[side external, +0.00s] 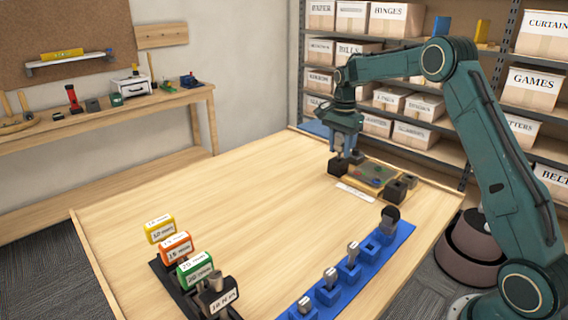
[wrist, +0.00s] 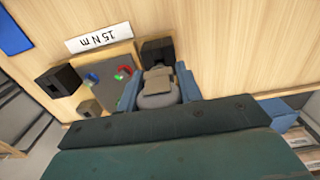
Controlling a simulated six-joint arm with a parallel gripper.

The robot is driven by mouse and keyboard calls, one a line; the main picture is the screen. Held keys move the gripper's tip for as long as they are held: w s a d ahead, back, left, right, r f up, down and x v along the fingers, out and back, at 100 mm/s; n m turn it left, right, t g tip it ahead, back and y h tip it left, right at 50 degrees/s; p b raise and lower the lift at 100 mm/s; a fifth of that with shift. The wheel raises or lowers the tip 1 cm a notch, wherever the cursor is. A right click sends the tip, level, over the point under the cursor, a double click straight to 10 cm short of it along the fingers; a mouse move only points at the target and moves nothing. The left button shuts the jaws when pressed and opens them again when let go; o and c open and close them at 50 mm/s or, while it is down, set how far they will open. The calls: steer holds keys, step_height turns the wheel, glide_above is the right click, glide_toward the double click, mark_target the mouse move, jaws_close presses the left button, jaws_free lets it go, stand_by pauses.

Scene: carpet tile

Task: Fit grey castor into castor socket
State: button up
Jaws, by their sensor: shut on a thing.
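My gripper (side external: 347,150) is low over the far right part of the wooden table. In the wrist view its two blue fingers (wrist: 159,82) are shut on the grey castor (wrist: 159,98), a rounded grey piece with a flat tan-grey top face. The castor is mostly hidden by the gripper in the side view. A dark block (side external: 338,167) stands close beside the gripper; in the wrist view a dark block (wrist: 157,51) is just beyond the castor. I cannot tell which block is the castor socket, or whether the castor touches one.
A blue rack (side external: 345,285) holds several pieces. Coloured torque blocks (side external: 176,247) stand front left. The table's middle is clear.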

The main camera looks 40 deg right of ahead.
steer(key=shift+f, duration=1)
steer(key=o, duration=1.1)
step_height(320, 180, up, 14)
steer(key=shift+f, duration=0.25)
steer(key=shift+r, duration=0.15)
stand_by(0.3)
